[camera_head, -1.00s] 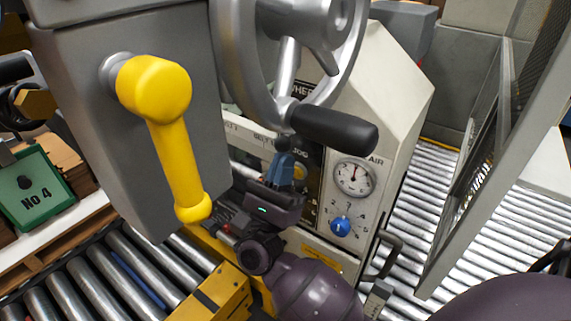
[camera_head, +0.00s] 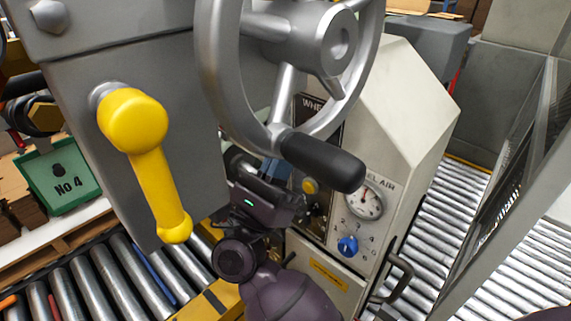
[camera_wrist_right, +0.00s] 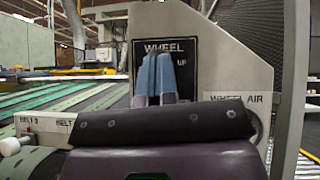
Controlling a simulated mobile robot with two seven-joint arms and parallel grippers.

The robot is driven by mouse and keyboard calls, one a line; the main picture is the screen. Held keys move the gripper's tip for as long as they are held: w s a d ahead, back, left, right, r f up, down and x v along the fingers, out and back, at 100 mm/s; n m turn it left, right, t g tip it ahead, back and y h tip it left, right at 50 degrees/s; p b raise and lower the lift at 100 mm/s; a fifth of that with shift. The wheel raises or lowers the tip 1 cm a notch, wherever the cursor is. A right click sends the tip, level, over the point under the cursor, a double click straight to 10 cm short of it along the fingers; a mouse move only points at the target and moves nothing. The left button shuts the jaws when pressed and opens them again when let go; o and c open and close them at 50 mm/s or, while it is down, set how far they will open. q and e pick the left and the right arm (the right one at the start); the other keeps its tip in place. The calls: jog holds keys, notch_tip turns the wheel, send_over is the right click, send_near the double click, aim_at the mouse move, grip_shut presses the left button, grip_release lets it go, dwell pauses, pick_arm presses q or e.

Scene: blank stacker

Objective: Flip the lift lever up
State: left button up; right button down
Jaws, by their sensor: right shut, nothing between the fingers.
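My right gripper (camera_wrist_right: 153,60) is shut and empty, its blue fingertips in front of the black panel marked WHEEL (camera_wrist_right: 178,50) in the wrist view. Letters like "UP" show just right of the fingers. No lever shows clearly on that panel; the fingers cover part of it. In the head view the right gripper's dark body (camera_head: 265,203) is below the handwheel's black handle (camera_head: 322,161), and its fingers are mostly hidden there. A yellow lever (camera_head: 152,165) hangs down on a grey housing, left of the gripper and apart from it. My left gripper is not in view.
The grey handwheel (camera_head: 222,75) overhangs my right gripper closely. The pale control cabinet (camera_head: 400,95) carries an air gauge (camera_head: 364,200) and a blue knob (camera_head: 347,246). Roller conveyors run at lower left (camera_head: 110,280) and right (camera_head: 440,225).

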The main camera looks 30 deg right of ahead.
jog(key=shift+r, duration=0.7)
jog(key=b+v, duration=0.1)
jog(key=v, duration=1)
jog(key=shift+b, duration=0.3)
jog(key=shift+d, duration=0.15)
